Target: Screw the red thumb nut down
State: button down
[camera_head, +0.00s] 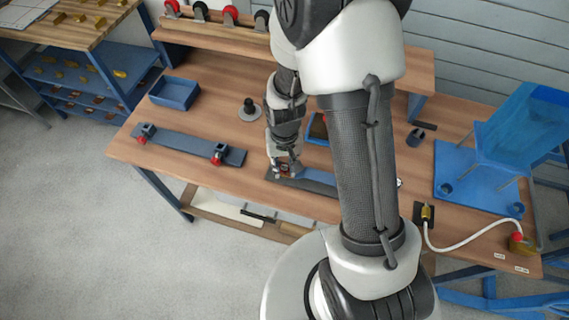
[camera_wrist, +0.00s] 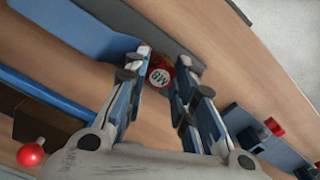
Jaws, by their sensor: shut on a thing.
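The red thumb nut (camera_wrist: 159,76), its top marked M8, sits between my fingertips in the wrist view. My gripper (camera_head: 284,168) is shut on it, low over the left end of a dark bar with a blue plastic sheet (camera_head: 318,176) near the table's front edge. In the wrist view the blue sheet (camera_wrist: 65,25) lies beside the dark bar (camera_wrist: 165,25). The fingers hide the nut's sides and whatever is under it, so I cannot tell how far down it sits. My arm hides the right part of the bar.
A second dark bar (camera_head: 185,146) with two red-knobbed clamps lies to the left. A blue tray (camera_head: 174,93) and a dark round-based post (camera_head: 249,110) stand behind. A blue assembly (camera_head: 520,125) and a white hose (camera_head: 470,242) are at right. Bare wood shows between them.

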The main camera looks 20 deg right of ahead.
aim_at(284, 169)
jog(key=c, duration=1.8)
grip_release()
jog(key=shift+m, duration=0.4)
jog(key=o, duration=0.6)
jog(key=shift+c, duration=0.2)
jog(key=o, duration=0.4)
jog(key=shift+r+p, duration=2.8)
jog(key=shift+r, duration=0.7)
